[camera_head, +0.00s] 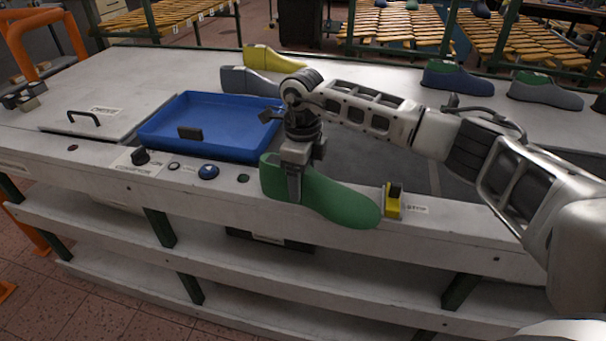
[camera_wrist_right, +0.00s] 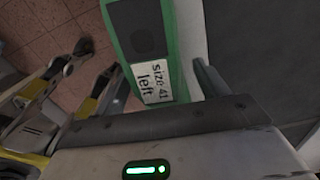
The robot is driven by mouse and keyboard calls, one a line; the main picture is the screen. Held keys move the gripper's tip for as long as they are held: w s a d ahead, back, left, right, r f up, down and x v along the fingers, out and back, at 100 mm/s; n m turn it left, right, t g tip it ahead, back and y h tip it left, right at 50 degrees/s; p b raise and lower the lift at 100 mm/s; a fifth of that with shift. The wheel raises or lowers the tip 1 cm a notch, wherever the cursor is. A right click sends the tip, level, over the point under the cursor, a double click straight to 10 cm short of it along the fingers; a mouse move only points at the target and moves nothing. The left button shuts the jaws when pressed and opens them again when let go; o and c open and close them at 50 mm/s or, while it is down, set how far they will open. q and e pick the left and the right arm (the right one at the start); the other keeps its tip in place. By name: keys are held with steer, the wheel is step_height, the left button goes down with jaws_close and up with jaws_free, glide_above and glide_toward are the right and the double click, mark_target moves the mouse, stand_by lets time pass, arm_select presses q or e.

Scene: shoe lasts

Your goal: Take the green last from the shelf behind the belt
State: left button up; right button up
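The green last (camera_head: 335,197) is in my right gripper (camera_head: 293,190) at the front edge of the counter in the head view. A gripper finger lies across its near side at the heel end; the toe points right and slightly down, overlapping the counter's front face. In the right wrist view the last (camera_wrist_right: 180,60) shows a green rim, a dark plate and a white label reading "size 41 left". One finger (camera_wrist_right: 210,80) is beside it. The far finger is hidden in the head view. My left gripper is not in view.
A blue tray (camera_head: 215,125) lies left of the gripper, with buttons in front. A yellow last (camera_head: 272,59), a grey last (camera_head: 247,80) and blue (camera_head: 455,78) and green-grey (camera_head: 545,91) lasts stand behind. A yellow block (camera_head: 392,203) stands right of the held last.

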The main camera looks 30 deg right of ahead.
step_height(320, 180, up, 16)
steer(key=b, duration=0.2)
steer(key=shift+b, duration=0.3)
